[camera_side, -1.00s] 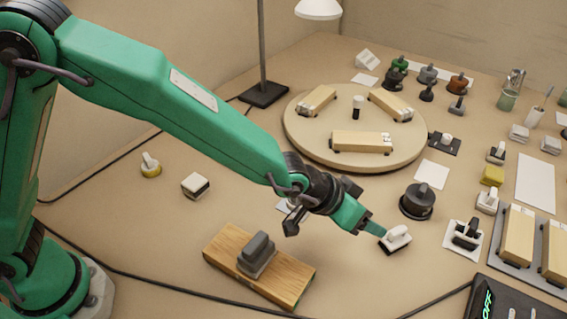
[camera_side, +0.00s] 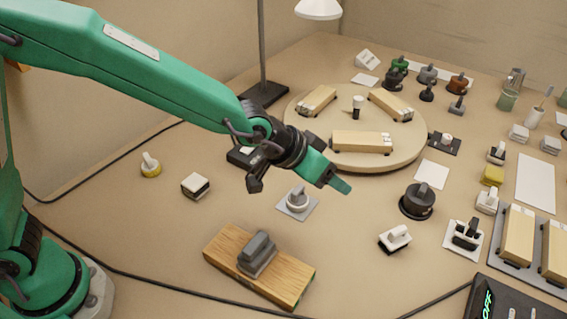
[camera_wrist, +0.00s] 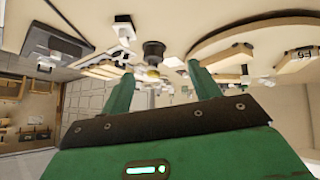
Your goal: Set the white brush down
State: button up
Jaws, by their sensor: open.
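The white brush (camera_side: 395,238) has a white body with a knob handle and a dark underside. It rests upright on the bare bench, in front of the round black pot-like object. My gripper (camera_side: 330,178) is raised above the bench, up and to the left of the brush and clear of it. In the wrist view my gripper (camera_wrist: 160,90) shows two green fingers spread apart with nothing between them.
A round turntable (camera_side: 300,136) with wooden blocks stands behind. A black lidded object (camera_side: 417,201) is close to the brush. A wooden board (camera_side: 225,252) bears a grey block. Bare bench lies left of the brush.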

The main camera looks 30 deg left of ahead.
jog(key=s+a+r+n+y, duration=0.1)
jog(key=s+a+r, duration=0.25)
jog(key=a, duration=0.45)
jog(key=s+a+r+n+y, duration=0.1)
jog(key=s+a+r, duration=0.3)
jog(key=a, duration=0.5)
jog(key=s+a+r+n+y, duration=0.1)
jog(key=s+a+r+y, duration=0.1)
jog(key=s+a, duration=0.45)
jog(key=s+a+n+g, duration=0.1)
jog(key=s+a, duration=0.6)
jog(key=shift+f+y, duration=0.2)
jog(key=shift+y, duration=0.2)
